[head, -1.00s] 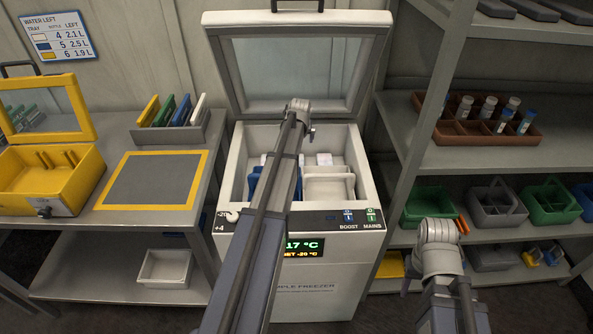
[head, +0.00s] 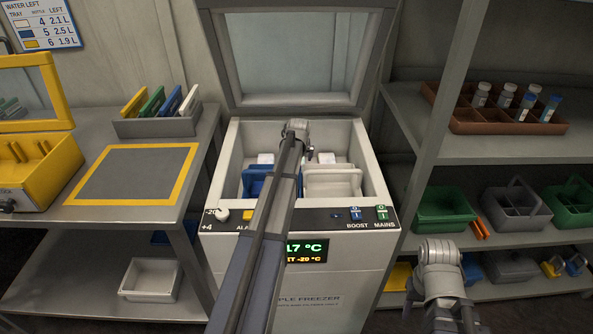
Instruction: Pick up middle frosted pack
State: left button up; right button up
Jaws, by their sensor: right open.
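The open sample freezer (head: 213,190) stands ahead, with a blue bin (head: 256,184) and a white bin (head: 333,184) inside. Small pale blocks, possibly frosted packs, show behind them: one at left (head: 266,158) and one at right (head: 326,158). Anything between them is hidden by my left arm, so I cannot make out a middle pack. That arm reaches over the freezer's front rim, and its jaws are hidden behind the wrist. My right gripper (head: 440,256) is low at the right, outside the freezer, open and apart from the packs; its fingers barely show.
The freezer lid (head: 300,100) is raised. At left, a table carries a yellow-framed mat (head: 130,175), a grey rack (head: 160,125) of coloured plates and a yellow box (head: 35,175). At right, shelves hold a brown vial tray (head: 480,122) and a green caddy (head: 445,205).

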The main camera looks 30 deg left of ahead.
pick_arm(q)
jog(key=shift+b+x, duration=2.7)
jog(key=shift+x, duration=0.9)
jog(key=shift+a+r, duration=0.1)
jog(key=shift+r, duration=0.1)
jog(key=shift+s, duration=0.1)
jog(key=shift+c, duration=0.2)
jog(key=c, duration=1.5)
jog(key=shift+o, duration=0.2)
jog(key=shift+r+p, duration=0.2)
jog(key=shift+p, duration=0.1)
notch_tip(320, 180, up, 18)
jog(key=p, duration=1.8)
jog(key=s+d, duration=0.9)
jog(key=s, duration=0.6)
jog(key=shift+s+d, duration=0.15)
jog(key=shift+d, duration=0.05)
